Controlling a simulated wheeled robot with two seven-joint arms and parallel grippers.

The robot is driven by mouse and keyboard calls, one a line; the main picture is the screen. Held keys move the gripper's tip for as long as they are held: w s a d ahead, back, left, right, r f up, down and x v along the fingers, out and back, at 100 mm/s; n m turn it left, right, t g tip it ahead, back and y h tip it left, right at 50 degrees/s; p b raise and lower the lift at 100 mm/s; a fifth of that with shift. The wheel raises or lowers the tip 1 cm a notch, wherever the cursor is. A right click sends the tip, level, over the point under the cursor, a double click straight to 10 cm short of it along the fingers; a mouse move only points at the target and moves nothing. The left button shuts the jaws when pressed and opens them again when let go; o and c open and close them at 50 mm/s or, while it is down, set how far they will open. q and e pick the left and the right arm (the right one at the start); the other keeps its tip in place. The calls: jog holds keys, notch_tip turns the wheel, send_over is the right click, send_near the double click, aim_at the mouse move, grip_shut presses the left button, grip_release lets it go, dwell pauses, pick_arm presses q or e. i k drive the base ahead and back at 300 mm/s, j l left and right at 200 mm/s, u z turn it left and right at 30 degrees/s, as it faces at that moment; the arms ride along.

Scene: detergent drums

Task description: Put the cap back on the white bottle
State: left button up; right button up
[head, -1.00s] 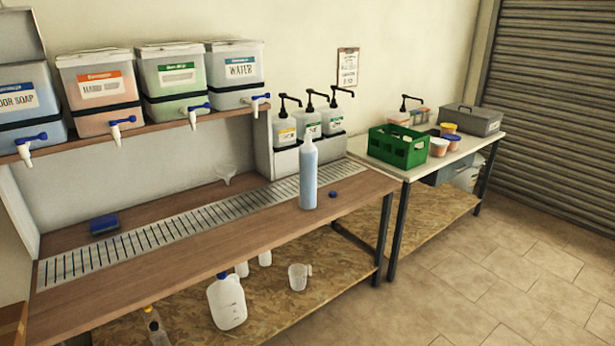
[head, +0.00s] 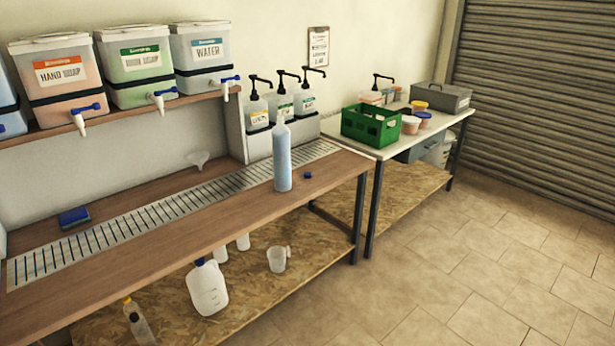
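A tall bottle (head: 282,158) with pale blue contents and a whitish narrow top stands upright on the wooden bench, near its right end. Its neck shows no coloured cap. A small blue cap (head: 307,175) lies on the bench just right of the bottle, apart from it. A white jug (head: 207,288) with a blue cap on top stands on the lower shelf. Neither of my grippers is in view.
Pump bottles (head: 281,104) stand behind. A green crate (head: 371,126) sits on the right table. The tiled floor (head: 440,285) at right is clear.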

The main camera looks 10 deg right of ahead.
aim_at(279, 133)
jog(key=i+l+u, duration=0.1)
jog(key=i+l, duration=0.2)
jog(key=i+l+u, duration=0.15)
jog(key=i+l, duration=0.15)
jog(key=i+l+u, duration=0.1)
jog(key=i+l, duration=0.2)
jog(key=i+l+u, duration=0.15)
jog(key=l, duration=0.25)
jog(key=i+l+u, duration=0.1)
jog(key=i+l, duration=0.25)
jog(key=i+l+u, duration=0.15)
jog(key=l, duration=0.3)
jog(key=i+l+u, duration=0.1)
jog(key=i+l, duration=0.2)
jog(key=l, duration=0.15)
jog(key=i+l+u, duration=0.15)
jog(key=l, duration=0.3)
jog(key=i, duration=0.05)
